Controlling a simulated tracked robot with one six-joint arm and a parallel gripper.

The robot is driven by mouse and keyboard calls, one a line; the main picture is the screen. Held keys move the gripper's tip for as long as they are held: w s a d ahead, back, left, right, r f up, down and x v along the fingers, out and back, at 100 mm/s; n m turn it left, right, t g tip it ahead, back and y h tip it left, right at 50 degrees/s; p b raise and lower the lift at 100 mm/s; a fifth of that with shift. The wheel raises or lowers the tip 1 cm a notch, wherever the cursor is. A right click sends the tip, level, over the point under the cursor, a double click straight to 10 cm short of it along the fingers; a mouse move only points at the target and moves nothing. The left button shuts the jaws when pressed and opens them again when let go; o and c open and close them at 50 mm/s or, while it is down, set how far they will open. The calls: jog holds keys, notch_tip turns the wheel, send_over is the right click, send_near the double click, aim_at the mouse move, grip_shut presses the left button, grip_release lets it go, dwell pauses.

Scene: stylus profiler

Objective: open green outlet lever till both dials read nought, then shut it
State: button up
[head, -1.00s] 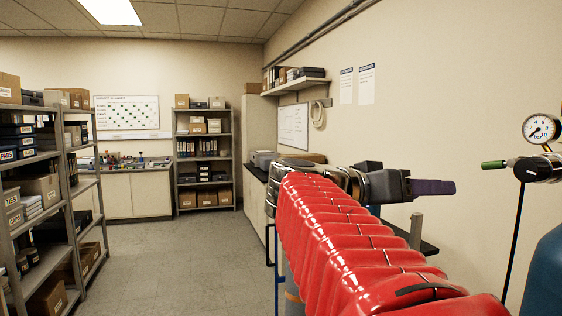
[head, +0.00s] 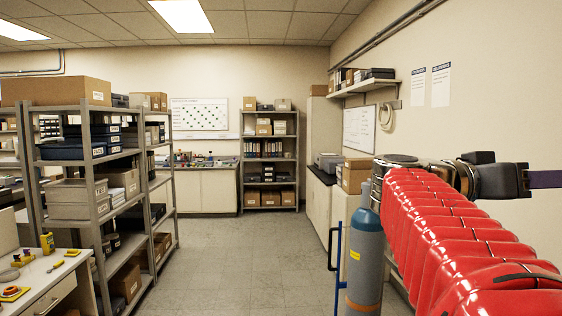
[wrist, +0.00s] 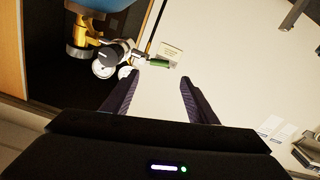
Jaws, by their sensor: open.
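The green outlet lever (wrist: 159,63) shows in the wrist view, just beyond my gripper's fingertips and apart from them. It joins a metal regulator body (wrist: 137,57). Two round dials (wrist: 103,69) (wrist: 123,72) sit left of it; their readings are too small to tell. A brass fitting (wrist: 82,35) and part of a blue cylinder (wrist: 103,4) lie beyond at upper left. My gripper (wrist: 160,80) is open and empty, its two dark purple fingers spread. In the head view, only part of it shows at the right edge (head: 546,179); the lever and dials are outside that view.
Another blue and grey cylinder (head: 366,245) stands left of my red-sleeved arm in the head view, by a blue trolley handle (head: 338,255). Shelving (head: 92,170) and a white bench (head: 50,280) stand at left. The floor (head: 240,260) between is clear. A small label (wrist: 170,50) is near the lever.

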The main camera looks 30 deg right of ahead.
jog(key=x, duration=1.1)
jog(key=shift+d, duration=0.1)
jog(key=c, duration=0.9)
jog(key=shift+a, duration=0.25)
jog(key=shift+c, duration=0.8)
jog(key=shift+d, duration=0.2)
